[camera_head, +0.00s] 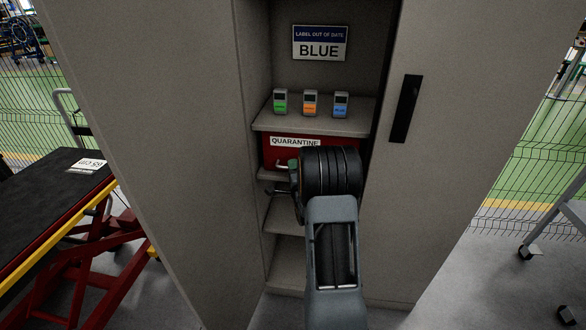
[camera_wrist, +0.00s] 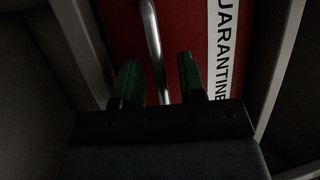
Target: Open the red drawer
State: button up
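The red drawer (camera_head: 330,155) sits in the cabinet below the upper shelf and carries a white QUARANTINE label. It looks shut. Its red front (camera_wrist: 186,28) fills the middle of the wrist view. The silver bar handle (camera_wrist: 152,40) runs between the two green fingertips of my gripper (camera_wrist: 159,82). The fingers are apart, with a gap on each side of the bar, so the gripper is open around the handle and not clamped on it. In the head view my wrist hides the right part of the drawer, and my gripper (camera_head: 293,168) is only partly visible.
Three small devices, green (camera_head: 280,101), orange (camera_head: 310,103) and blue (camera_head: 341,104), stand on the upper shelf (camera_head: 312,124). A sign (camera_head: 320,43) reads BLUE. The cabinet door with a black handle (camera_head: 406,108) is to the right. A lift table (camera_head: 52,205) stands left.

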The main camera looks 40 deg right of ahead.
jog(key=shift+w+d, duration=0.1)
jog(key=shift+w, duration=0.15)
grip_shut()
dwell(0.5)
